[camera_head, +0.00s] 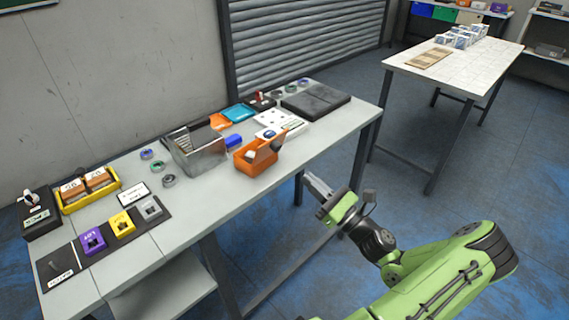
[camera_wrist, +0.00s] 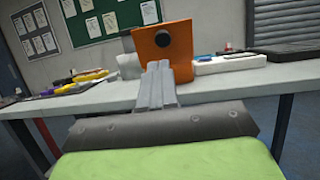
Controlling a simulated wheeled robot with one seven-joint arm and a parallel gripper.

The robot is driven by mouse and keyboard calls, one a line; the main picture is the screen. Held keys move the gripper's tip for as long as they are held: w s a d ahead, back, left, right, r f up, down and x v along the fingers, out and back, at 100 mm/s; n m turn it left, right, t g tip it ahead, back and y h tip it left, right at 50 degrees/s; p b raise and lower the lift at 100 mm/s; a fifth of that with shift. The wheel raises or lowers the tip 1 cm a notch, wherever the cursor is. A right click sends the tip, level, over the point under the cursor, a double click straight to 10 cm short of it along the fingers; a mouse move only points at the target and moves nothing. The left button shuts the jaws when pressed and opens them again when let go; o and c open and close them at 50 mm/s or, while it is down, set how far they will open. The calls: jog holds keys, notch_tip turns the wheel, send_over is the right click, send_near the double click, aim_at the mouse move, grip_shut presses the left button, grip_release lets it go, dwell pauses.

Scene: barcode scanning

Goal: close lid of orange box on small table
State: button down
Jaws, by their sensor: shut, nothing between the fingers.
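The small orange box (camera_head: 252,163) stands near the front edge of the grey table (camera_head: 205,197). Its orange lid (camera_head: 268,150) is raised and tilted, with a light item showing inside the box. In the wrist view an orange panel with a dark round knob (camera_wrist: 165,52) stands up just beyond my fingers; I cannot tell whether it is the lid or the front wall. My gripper (camera_head: 308,179) is shut and empty, in front of the table edge and to the right of the box. Its closed fingers (camera_wrist: 157,85) point toward the orange panel, and contact cannot be told.
A metal bin (camera_head: 198,152) stands left of the box, and a white power strip or case (camera_head: 283,121) lies behind it. A dark flat case (camera_head: 315,101) is at the table's right end. Yellow tray (camera_head: 90,190) and colored blocks are far left.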

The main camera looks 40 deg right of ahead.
aim_at(277, 150)
jog(key=b+x, duration=0.1)
jog(key=x, duration=0.8)
jog(key=shift+w+b, duration=0.1)
jog(key=shift+b, duration=0.25)
jog(key=shift+r+p, duration=0.2)
jog(key=shift+p, duration=0.15)
